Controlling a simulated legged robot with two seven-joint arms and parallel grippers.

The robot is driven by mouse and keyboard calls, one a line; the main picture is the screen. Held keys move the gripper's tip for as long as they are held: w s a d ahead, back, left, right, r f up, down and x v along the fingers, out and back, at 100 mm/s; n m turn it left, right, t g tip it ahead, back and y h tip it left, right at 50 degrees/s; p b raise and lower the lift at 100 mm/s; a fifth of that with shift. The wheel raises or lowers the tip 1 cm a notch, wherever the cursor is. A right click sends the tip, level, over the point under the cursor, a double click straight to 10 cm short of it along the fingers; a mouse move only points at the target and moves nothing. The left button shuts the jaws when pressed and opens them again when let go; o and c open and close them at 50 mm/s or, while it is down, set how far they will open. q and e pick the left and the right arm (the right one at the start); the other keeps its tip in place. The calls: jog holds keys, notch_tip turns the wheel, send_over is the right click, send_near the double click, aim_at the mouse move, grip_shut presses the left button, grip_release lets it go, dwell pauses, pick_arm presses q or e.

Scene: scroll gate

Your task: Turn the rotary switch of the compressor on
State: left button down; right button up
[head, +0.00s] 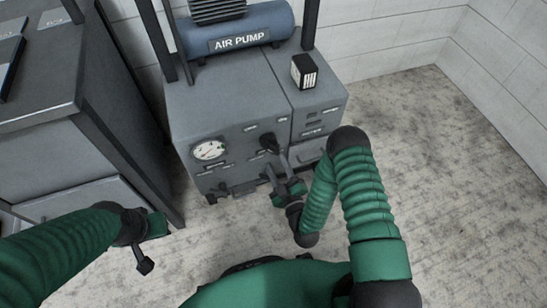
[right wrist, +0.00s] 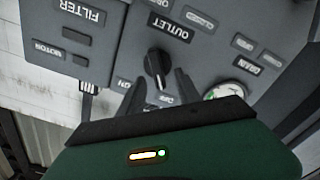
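The compressor (head: 230,110) is a grey cabinet with a blue "AIR PUMP" tank (head: 238,28) on top. Its black rotary switch (head: 268,141) is on the front panel, right of the round gauge (head: 209,150). In the right wrist view the switch (right wrist: 158,62) is a dark knob beside the "OUTLET" label, with small ON and OFF labels near it. My right gripper (head: 279,165) is open, its fingers (right wrist: 158,88) pointing at the panel on either side of the knob's near end. Contact cannot be told. My left gripper (head: 146,258) is low at the left, away from the compressor; its opening is unclear.
A small black-and-white box (head: 304,71) sits on the cabinet's top right. A grey cabinet (head: 50,140) stands at the left, with a narrow gap to the compressor. Concrete floor (head: 450,190) is clear at the right, up to the white walls.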

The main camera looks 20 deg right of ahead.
aim_at(274, 153)
jog(key=w, duration=0.2)
jog(key=w+b, duration=0.1)
jog(key=w, duration=0.1)
jog(key=shift+w+d+f, duration=0.15)
jog(key=shift+w+d, duration=0.05)
jog(key=shift+w, duration=0.05)
jog(key=shift+w+d, duration=0.1)
jog(key=shift+w, duration=0.1)
jog(key=shift+c, duration=0.4)
jog(key=shift+c, duration=1.1)
grip_shut()
